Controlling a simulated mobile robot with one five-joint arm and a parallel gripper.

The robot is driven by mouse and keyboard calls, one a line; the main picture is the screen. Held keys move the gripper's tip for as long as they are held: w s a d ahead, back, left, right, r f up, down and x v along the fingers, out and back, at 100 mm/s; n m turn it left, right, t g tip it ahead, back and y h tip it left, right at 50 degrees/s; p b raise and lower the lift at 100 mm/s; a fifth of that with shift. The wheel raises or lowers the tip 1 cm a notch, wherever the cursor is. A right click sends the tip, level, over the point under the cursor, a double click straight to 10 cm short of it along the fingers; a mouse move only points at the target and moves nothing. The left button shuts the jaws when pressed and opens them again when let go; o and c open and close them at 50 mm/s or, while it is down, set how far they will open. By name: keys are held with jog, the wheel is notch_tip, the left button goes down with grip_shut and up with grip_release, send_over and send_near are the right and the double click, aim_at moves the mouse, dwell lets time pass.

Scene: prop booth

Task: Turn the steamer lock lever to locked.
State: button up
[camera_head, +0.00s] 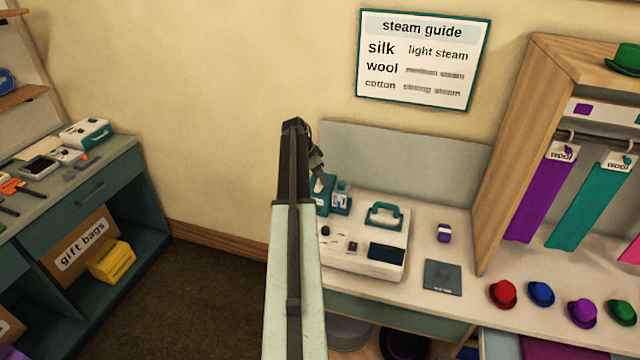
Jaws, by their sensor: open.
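The steamer (348,262) is a white box on the counter, with a teal handle on top and a dark panel at its front right. Small dark controls sit on its left part, partly beside my arm. I cannot tell which one is the lock lever or how it is turned. My gripper (317,163) shows only as a small dark shape at the arm's far end, above and behind the steamer's left side. It is open and apart from the steamer, and the arm hides most of it.
Teal boxes (340,198) stand behind the steamer, close below my gripper. A purple-and-white spool-like item (444,232) and a dark pad (442,276) lie to the right. A wooden rack (505,150) and several small hats are farther right. Dark floor is free at left.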

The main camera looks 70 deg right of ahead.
jog(key=shift+r, duration=0.1)
grip_shut()
jog(key=shift+n, duration=0.3)
jog(key=n, duration=0.1)
jog(key=n+t, duration=0.1)
jog(key=n, duration=0.1)
jog(key=shift+s+a+n+h, duration=0.2)
jog(key=shift+n+h, duration=0.1)
jog(key=shift+h, duration=0.1)
jog(key=n+t, duration=0.2)
jog(key=n, duration=0.2)
jog(key=shift+s+n, duration=0.1)
jog(key=shift+n, duration=0.2)
jog(key=n+t, duration=0.2)
jog(key=n, duration=0.2)
jog(key=shift+s+d+n, duration=0.1)
jog(key=shift+d+n, duration=0.05)
jog(key=shift+n, duration=0.15)
jog(key=shift+s+n+t+y, duration=0.1)
jog(key=shift+n+t+y, duration=0.2)
jog(key=shift+n, duration=0.8)
jog(key=shift+n+t+y, duration=0.2)
jog(key=shift+n+t, duration=0.2)
jog(key=shift+n, duration=0.7)
